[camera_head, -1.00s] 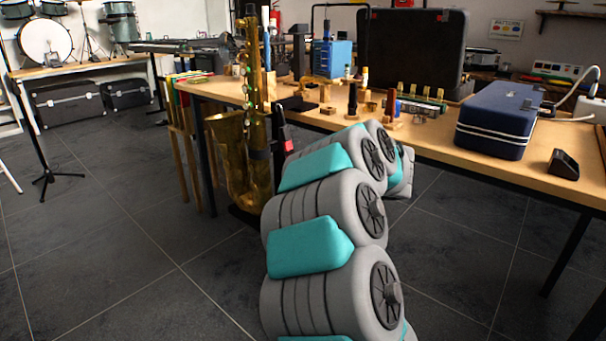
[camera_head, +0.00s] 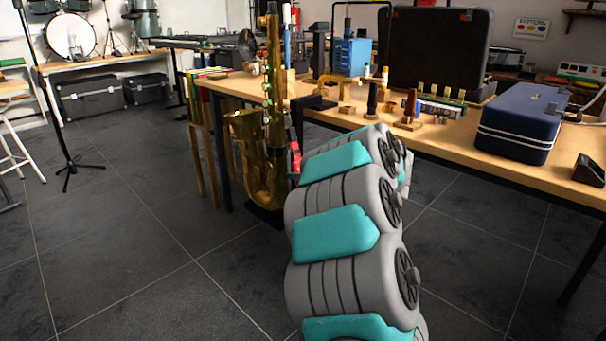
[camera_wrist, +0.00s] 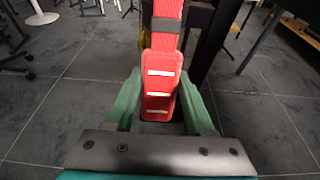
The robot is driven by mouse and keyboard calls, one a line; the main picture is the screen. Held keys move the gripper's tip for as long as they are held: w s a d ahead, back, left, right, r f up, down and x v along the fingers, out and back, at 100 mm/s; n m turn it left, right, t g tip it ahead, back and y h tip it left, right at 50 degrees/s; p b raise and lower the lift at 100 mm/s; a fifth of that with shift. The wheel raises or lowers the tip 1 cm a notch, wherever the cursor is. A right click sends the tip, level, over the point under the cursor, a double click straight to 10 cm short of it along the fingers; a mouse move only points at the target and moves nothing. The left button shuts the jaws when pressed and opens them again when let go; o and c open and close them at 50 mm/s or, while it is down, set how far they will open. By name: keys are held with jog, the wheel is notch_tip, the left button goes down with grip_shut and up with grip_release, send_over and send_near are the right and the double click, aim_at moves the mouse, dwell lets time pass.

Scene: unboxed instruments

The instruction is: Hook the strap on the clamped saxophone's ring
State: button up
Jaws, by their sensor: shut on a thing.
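The brass saxophone (camera_head: 273,130) stands upright in the head view, at the near left end of the workbench, with its bell to the left. A red strap part (camera_head: 296,158) shows just right of its body; whether it touches the saxophone cannot be told. In the wrist view my gripper (camera_wrist: 158,102) has its green fingers closed on both sides of the red strap (camera_wrist: 163,62), a padded piece with pale bars. Its webbing runs up through a dark band. My gripper is hidden behind my arm in the head view. The saxophone's ring and the strap's hook cannot be made out.
The workbench (camera_head: 450,148) runs to the right and carries small tools, a blue drawer box (camera_head: 351,56), an open black case (camera_head: 437,50) and a blue case (camera_head: 522,122). A thin stand (camera_head: 68,150) is at left. The floor in front is clear.

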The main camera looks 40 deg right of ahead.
jog(key=shift+f, duration=0.15)
jog(key=o, duration=1.3)
jog(key=shift+o, duration=0.2)
jog(key=v, duration=0.7)
jog(key=shift+s, duration=0.4)
